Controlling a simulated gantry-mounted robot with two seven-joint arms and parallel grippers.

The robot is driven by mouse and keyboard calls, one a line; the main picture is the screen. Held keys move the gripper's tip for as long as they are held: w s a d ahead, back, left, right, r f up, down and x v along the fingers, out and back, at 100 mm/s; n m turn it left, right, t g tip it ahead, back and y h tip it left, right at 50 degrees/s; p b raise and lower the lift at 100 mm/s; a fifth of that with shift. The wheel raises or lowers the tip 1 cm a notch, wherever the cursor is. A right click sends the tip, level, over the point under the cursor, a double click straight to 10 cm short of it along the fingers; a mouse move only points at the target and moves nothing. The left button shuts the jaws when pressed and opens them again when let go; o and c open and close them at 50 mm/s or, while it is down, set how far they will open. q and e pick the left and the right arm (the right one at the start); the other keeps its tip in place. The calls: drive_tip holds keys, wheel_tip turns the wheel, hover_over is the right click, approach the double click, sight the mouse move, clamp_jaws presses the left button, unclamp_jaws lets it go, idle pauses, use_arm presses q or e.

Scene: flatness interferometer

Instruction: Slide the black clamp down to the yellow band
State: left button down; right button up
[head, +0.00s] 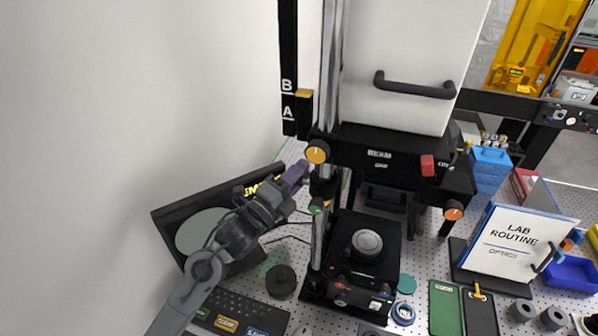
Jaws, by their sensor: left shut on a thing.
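The black clamp (322,187) sits around the chrome column (329,60), below the black beam housing, with a green knob (316,207) at its lower front. My left gripper (299,171), with purple fingers, reaches up from the lower left to the column's left side beside the clamp. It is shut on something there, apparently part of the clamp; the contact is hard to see. My right gripper is not in view.
The beam housing (379,150) with orange and red knobs overhangs the column. A black stage (350,285) with a round grey part stands below. A lab routine sign (515,240), trays and small parts crowd the right.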

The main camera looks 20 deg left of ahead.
use_arm(q)
drive_tip(key=shift+r, duration=0.1)
drive_tip(key=c, duration=1)
unclamp_jaws()
drive_tip(key=shift+o, duration=0.2)
drive_tip(key=b+v, duration=0.3)
drive_tip(key=v, duration=0.7)
drive_tip(key=shift+s+a, duration=0.15)
drive_tip(key=shift+s, duration=0.2)
